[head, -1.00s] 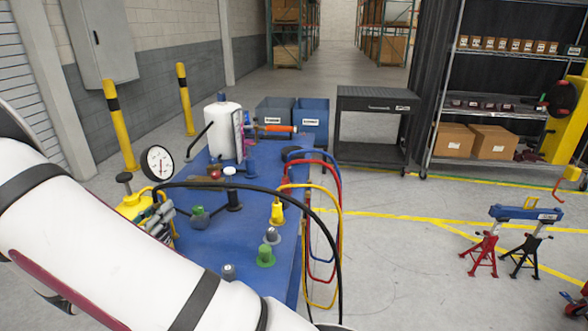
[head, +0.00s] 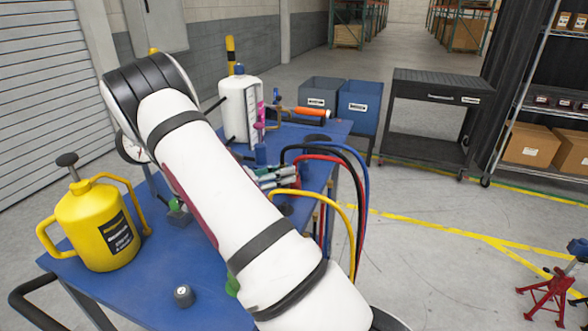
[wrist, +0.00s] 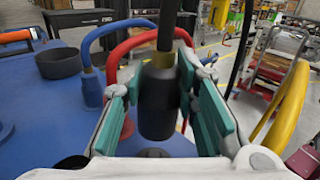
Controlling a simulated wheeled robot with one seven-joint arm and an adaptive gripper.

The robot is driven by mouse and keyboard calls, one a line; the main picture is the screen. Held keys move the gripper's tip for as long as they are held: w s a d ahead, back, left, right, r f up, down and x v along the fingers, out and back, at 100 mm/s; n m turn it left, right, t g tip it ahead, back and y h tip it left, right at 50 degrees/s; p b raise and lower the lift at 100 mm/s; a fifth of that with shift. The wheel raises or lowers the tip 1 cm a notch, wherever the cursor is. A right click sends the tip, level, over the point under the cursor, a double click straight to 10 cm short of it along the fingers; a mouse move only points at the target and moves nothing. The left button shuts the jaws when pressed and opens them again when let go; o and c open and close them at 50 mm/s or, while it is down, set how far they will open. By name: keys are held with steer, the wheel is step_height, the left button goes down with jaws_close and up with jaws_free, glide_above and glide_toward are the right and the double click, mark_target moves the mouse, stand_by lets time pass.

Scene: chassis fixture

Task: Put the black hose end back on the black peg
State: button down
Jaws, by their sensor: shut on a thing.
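In the wrist view, my gripper (wrist: 160,88) is shut on the black hose end (wrist: 158,110), a dark upright cylinder with a brass-coloured collar between the teal pads. Its black hose rises out of the top of the picture. A dark round top (wrist: 155,152) shows just below the hose end; it looks like the black peg, but most of it is hidden. I cannot tell whether they touch. In the head view, my gripper (head: 279,176) is over the blue cart top (head: 155,285), beside the arched hoses; my arm hides much of the cart.
The blue hose end (wrist: 92,88) and red hose (wrist: 116,78) stand close on the left. The yellow hose (wrist: 290,100) arches on the right. A black cup (wrist: 58,62) stands farther back. In the head view, a yellow can (head: 95,228) stands at the cart's near left.

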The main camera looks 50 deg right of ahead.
steer(key=shift+d+f, duration=0.2)
steer(key=shift+f, duration=0.2)
steer(key=shift+f+b, duration=0.85)
steer(key=shift+f, duration=0.85)
steer(key=shift+a+f, duration=0.1)
steer(key=shift+f+b, duration=0.6)
steer(key=shift+f, duration=0.7)
steer(key=shift+f, duration=0.45)
steer(key=c, duration=1.2)
jaws_free()
steer(key=shift+r+p, duration=1.15)
steer(key=shift+r, duration=1.85)
